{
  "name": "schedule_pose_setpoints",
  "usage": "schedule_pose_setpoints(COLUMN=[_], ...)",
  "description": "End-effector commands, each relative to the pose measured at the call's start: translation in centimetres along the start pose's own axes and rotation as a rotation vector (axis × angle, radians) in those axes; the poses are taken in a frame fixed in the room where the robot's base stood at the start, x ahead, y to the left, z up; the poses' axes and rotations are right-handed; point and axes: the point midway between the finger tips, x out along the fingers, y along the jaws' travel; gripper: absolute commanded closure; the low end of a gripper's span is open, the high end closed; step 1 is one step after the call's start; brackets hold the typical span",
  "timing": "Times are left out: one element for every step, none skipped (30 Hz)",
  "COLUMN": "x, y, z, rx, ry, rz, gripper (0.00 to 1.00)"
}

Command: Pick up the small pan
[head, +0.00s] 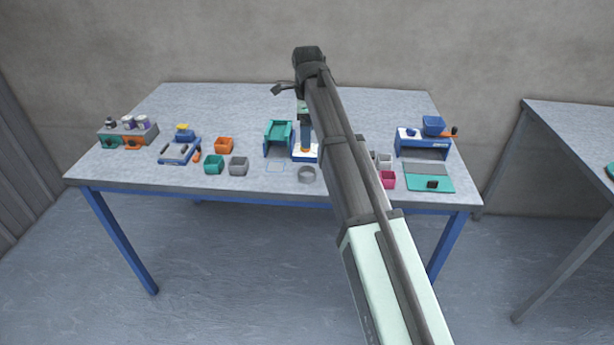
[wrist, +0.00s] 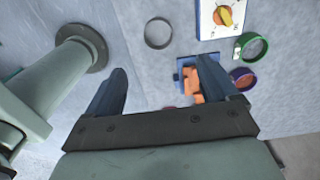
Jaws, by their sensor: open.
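A small round grey dish (head: 307,174) stands near the front edge of the table, in front of the scale. It may be the small pan, but I cannot tell for certain. A grey round rim shows in the wrist view (wrist: 158,32), beyond my left finger. A blue and orange piece (wrist: 190,78) lies beyond the right finger, partly hidden.
A teal tray stand (head: 278,138) stands close left of my gripper. Orange (head: 224,145), teal (head: 213,164) and grey (head: 238,166) bins are further left. A blue stand (head: 422,148) is at right. My arm hides part of the table; the back is clear.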

Motion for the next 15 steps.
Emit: schedule_pose_setpoints(x=[0.7, 1.2, 1.8, 2.4, 3.0, 3.7, 4.2, 4.7, 5.3, 5.8, 6.2, 6.6, 6.9, 7.2, 7.5], y=[0.1, 0.1, 0.2, 0.2, 0.2, 0.2, 0.2, 0.2, 0.2, 0.1, 0.1, 0.1, 0.1, 0.1, 0.1], z=[-0.1, -0.1, -0.1, 0.0, 0.0, 0.0, 0.0, 0.0, 0.0, 0.0, 0.0, 0.0, 0.0, 0.0, 0.0], rx=[0.001, 0.000, 0.000, 0.000, -0.001, -0.001, -0.001, -0.001, -0.002, -0.002, -0.002, -0.002, -0.002, -0.002, -0.002], ry=[0.001, 0.001, 0.001, 0.001, 0.001, 0.001, 0.001, 0.001, 0.000, 0.000, 0.000, 0.000, 0.000, 0.000, 0.000], rz=[0.002, 0.003, 0.003, 0.002, 0.002, 0.002, 0.002, 0.002, 0.001, 0.001, 0.001, 0.001, 0.000, 0.000, -0.001], gripper=[0.13, 0.13, 0.13, 0.13, 0.13, 0.13, 0.13, 0.13, 0.13, 0.13, 0.13, 0.13, 0.13, 0.13, 0.13])
